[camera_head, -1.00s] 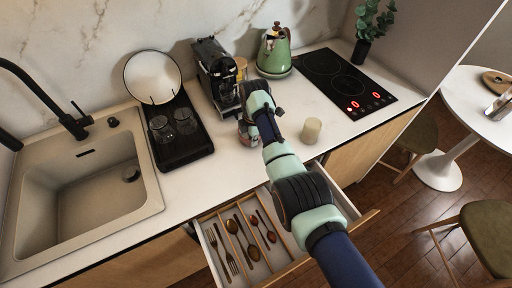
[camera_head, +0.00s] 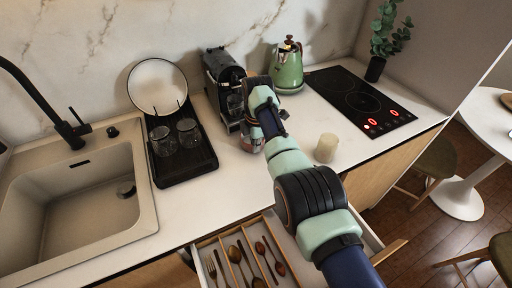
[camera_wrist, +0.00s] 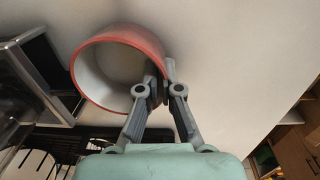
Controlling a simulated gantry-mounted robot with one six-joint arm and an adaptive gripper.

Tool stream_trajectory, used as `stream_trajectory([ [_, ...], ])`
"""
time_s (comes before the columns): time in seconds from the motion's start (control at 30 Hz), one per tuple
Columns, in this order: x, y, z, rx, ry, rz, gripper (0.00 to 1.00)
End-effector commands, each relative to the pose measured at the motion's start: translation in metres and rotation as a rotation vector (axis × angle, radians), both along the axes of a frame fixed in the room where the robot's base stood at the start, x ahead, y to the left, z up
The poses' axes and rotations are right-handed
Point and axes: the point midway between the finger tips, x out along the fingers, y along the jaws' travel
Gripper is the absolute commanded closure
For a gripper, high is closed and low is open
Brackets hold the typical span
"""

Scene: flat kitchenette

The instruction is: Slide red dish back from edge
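The red dish (camera_wrist: 112,62) is a round vessel with a red outside and rim and a pale inside. It fills the upper left of the wrist view, its mouth facing the camera. My gripper (camera_wrist: 161,84) has its two fingers close together at the dish's right side, one inside the rim and one outside, with the wall pinched between them. In the head view my gripper (camera_head: 252,140) is low over the counter (camera_head: 210,195), in front of the coffee machine (camera_head: 226,88). There the dish is mostly hidden by my gripper and arm.
A black drying tray (camera_head: 183,168) with glasses is to the left, beside the sink (camera_head: 75,205). A pale candle-like cylinder (camera_head: 326,148) stands to the right. The green kettle (camera_head: 288,68) and hob (camera_head: 360,100) are behind. An open cutlery drawer (camera_head: 245,262) juts out below the counter.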

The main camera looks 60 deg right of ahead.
Motion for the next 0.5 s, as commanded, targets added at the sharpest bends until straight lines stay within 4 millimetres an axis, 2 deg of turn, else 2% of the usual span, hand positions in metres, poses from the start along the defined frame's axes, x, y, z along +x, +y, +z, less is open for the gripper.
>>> stream_trajectory([
  [0.1,0.0000,0.0001,0.0004,0.000,0.000,0.000,1.00],
  [0.3,0.0000,0.0000,0.0003,0.000,0.000,0.000,0.67],
  [0.33,0.0000,0.0000,0.0003,0.000,0.000,0.000,0.65],
  [0.5,0.0000,0.0000,0.0002,0.000,0.000,0.000,0.65],
])
